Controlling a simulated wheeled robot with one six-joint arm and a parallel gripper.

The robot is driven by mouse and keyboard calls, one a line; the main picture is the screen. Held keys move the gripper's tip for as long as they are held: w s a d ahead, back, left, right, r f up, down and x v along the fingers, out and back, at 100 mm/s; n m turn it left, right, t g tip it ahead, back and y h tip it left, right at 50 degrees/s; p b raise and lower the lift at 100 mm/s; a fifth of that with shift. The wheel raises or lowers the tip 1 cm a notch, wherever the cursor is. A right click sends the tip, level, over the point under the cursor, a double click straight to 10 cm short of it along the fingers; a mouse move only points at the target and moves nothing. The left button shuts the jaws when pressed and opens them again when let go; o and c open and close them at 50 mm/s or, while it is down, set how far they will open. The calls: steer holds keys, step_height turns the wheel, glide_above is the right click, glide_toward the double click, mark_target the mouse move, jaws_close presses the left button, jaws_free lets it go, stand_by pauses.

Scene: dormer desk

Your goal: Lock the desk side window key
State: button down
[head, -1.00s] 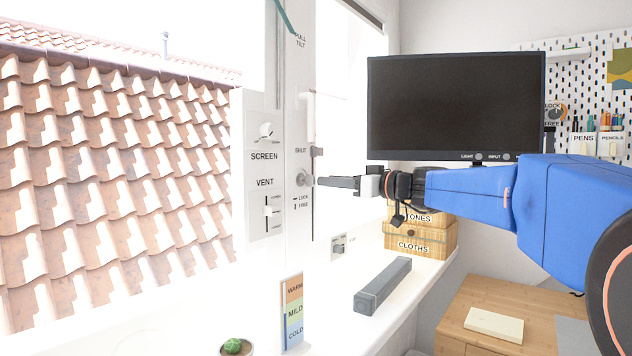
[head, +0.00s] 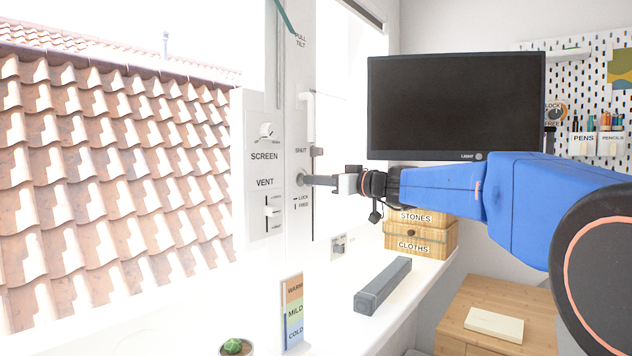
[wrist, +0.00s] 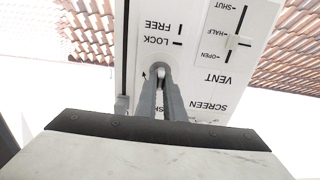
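The window key (head: 302,178) is on the white window frame, between the SHUT label and the LOCK/FREE legend (head: 301,202). In the wrist view, the key (wrist: 161,73) shows as a small pale tab on a round grey seat, upright in that picture. My gripper (head: 306,180) reaches it from the right, with its fingertips at the key. In the wrist view, the fingertips (wrist: 161,84) flank the tab with a narrow gap between them. I cannot tell whether they press on it. The fingers hide part of the key.
The VENT slider (head: 272,212) and SCREEN knob (head: 266,131) are on the panel to the left. A white handle (head: 310,118) is just above the key. A monitor (head: 455,105) stands behind my arm. A grey bar (head: 383,285) lies on the sill below.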

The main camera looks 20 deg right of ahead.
stand_by(0.3)
steer(key=m, duration=1.7)
steer(key=shift+w+d+f+m, duration=0.1)
steer(key=shift+d+f+m, duration=0.1)
steer(key=shift+m, duration=0.2)
stand_by(0.4)
steer(key=c, duration=1.9)
jaws_free()
steer(key=shift+o, duration=0.2)
